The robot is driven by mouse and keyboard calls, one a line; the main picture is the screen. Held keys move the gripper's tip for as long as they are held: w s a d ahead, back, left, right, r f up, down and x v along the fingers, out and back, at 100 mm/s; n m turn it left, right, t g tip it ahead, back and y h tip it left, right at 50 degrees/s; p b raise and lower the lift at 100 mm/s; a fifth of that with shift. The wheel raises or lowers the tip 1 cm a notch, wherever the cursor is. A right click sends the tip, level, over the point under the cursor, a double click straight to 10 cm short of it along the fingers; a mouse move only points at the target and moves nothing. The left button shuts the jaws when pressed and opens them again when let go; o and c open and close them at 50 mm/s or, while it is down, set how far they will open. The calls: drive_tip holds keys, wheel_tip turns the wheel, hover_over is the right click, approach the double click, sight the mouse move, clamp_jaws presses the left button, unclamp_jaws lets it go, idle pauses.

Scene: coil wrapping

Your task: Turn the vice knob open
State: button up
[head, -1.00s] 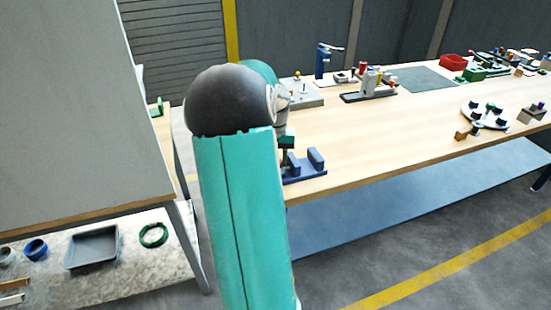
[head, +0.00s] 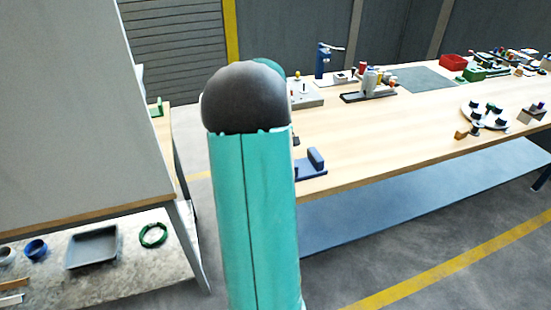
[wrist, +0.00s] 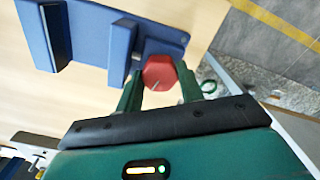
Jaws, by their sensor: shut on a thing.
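The blue vice (wrist: 105,32) lies on the wooden table in the wrist view, with two upright jaws set apart. Its red knob (wrist: 159,73) sits at the end nearest the table edge. My gripper (wrist: 160,88) has its green fingers on both sides of the red knob, shut on it. In the head view, part of the blue vice (head: 314,163) shows at the table's near edge; my arm hides the knob and my gripper there.
A blue lever press (head: 323,60), a grey fixture with spools (head: 372,82) and a white round plate (head: 484,117) stand farther along the table. A grey cabinet panel (head: 75,95) is at the left. The table around the vice's right side is clear.

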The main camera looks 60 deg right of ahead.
drive_tip(key=shift+n, duration=1.3)
drive_tip(key=o, duration=1)
wheel_tip(320, 180, up, 14)
drive_tip(key=shift+f, duration=0.1)
